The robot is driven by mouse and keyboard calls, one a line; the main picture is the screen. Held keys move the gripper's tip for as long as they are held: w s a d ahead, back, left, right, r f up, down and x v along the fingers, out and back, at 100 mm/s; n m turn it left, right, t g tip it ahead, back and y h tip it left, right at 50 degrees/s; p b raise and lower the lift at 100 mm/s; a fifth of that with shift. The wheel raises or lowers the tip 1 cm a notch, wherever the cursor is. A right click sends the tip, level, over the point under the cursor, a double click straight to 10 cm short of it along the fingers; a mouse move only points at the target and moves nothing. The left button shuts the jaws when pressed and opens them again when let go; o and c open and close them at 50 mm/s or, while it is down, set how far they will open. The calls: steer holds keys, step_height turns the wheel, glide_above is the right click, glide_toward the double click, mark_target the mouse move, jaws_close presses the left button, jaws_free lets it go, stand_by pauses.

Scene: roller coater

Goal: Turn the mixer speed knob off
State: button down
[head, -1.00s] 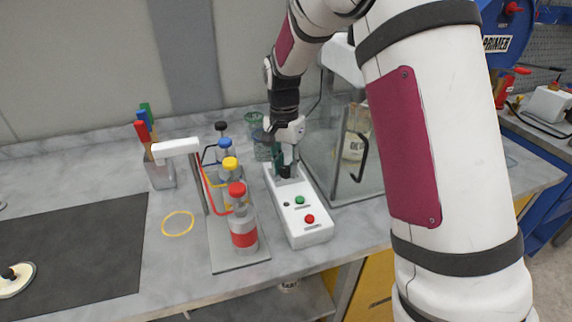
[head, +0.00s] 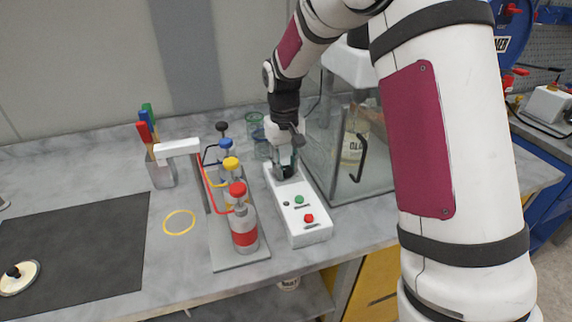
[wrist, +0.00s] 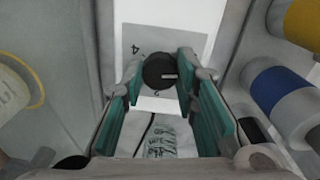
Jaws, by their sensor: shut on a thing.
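The mixer speed knob is a dark round knob (wrist: 158,71) with a pale pointer mark, on a grey dial plate with printed numbers, of which a 4 and a 2 show in the wrist view. My gripper (wrist: 161,77) has its teal fingers on either side of the knob and is shut on it. In the head view my gripper (head: 286,165) points down at the far end of the white control box (head: 311,232). The knob is hidden there by the fingers. The box also carries a green button (head: 299,199) and a red button (head: 309,218).
A rack of bottles with coloured caps (head: 244,232) stands close left of the box. A clear-walled enclosure (head: 335,150) stands close on the right. A holder with coloured handles (head: 161,175) and a dark mat (head: 80,245) lie further left.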

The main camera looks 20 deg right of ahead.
mark_target(285, 170)
steer(key=shift+n, duration=1.9)
steer(key=c, duration=1.2)
jaws_free()
steer(key=shift+c, duration=0.2)
steer(key=shift+r, duration=0.1)
step_height(285, 170, up, 12)
steer(key=shift+s+a, duration=0.15)
steer(key=shift+a, duration=0.05)
